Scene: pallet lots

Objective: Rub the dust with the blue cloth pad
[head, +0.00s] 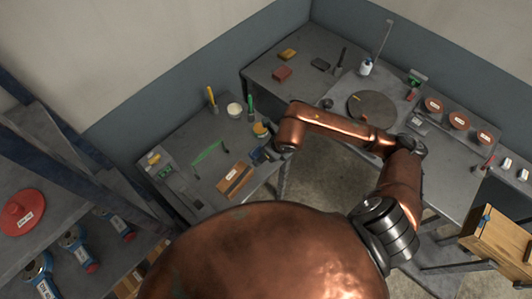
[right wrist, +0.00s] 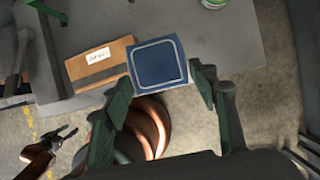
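The blue cloth pad (right wrist: 158,62), a square with a pale stitched outline, shows between the fingers of my right gripper (right wrist: 162,72) in the right wrist view. The fingertips sit against its two side edges, with no clear gap. In the head view the right gripper (head: 267,153) is at the front edge of the left table, and the pad (head: 257,156) is partly hidden. I cannot make out the dust.
A tin (head: 261,129), a white tub (head: 234,110) and green and yellow-handled tools stand behind on the left table. Another table (head: 440,170) holds a round disc (head: 371,107) and red-topped tins. Shelves stand at far left.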

